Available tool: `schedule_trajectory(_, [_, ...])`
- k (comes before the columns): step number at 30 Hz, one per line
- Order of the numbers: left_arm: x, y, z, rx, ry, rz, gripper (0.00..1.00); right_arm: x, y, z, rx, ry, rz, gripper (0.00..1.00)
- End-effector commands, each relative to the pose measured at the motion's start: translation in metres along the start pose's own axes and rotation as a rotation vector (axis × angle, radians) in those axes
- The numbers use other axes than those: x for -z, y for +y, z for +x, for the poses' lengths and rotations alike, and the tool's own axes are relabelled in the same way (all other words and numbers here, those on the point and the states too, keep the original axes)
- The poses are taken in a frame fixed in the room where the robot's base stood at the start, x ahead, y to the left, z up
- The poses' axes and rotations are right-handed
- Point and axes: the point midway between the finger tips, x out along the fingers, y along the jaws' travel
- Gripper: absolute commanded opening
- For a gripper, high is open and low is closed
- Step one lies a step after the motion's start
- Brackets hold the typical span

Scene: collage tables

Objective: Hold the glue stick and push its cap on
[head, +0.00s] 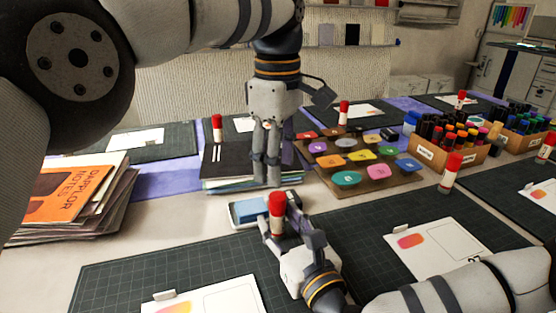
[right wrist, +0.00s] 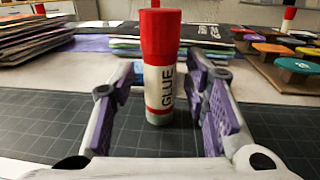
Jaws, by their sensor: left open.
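A glue stick (head: 277,212) with a red top stands upright near the front middle table area. In the right wrist view the glue stick (right wrist: 161,85) shows its white GLUE label and wide red cap on its upper part. My right gripper (head: 282,218) has one finger on each side of it; the right wrist view shows a gap between the stick and each purple pad. My left gripper (head: 267,183) is open and empty, pointing down just above and behind the red top. Whether its fingertips touch the cap is hard to tell.
A blue and white pad (head: 248,211) lies just left of the stick. Dark books (head: 225,165) and a board of coloured pieces (head: 360,165) lie behind. A paper stack (head: 70,205) is at left, a marker box (head: 450,150) at right. A cutting mat (head: 150,265) lies in front.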

Motion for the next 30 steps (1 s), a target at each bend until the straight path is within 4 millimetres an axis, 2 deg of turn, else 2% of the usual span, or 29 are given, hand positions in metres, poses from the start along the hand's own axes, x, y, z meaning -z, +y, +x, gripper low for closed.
schedule_trajectory(8, [0.0, 0.0, 0.0, 0.0, 0.0, 0.0, 0.49, 0.0, 0.0, -0.001, 0.0, 0.0, 0.0, 0.46])
schedule_trajectory(11, [0.0, 0.0, 0.0, 0.0, 0.0, 0.0, 0.49, 0.001, 0.0, -0.008, -0.001, 0.001, 0.0, 0.46])
schedule_trajectory(24, [0.0, 0.0, 0.0, 0.0, 0.0, 0.0, 0.49, 0.001, 0.0, -0.102, 0.0, 0.003, 0.001, 0.46])
schedule_trajectory(30, [0.0, 0.0, 0.0, 0.0, 0.0, 0.0, 0.49, 0.0, 0.0, -0.119, 0.0, 0.001, 0.0, 0.46])
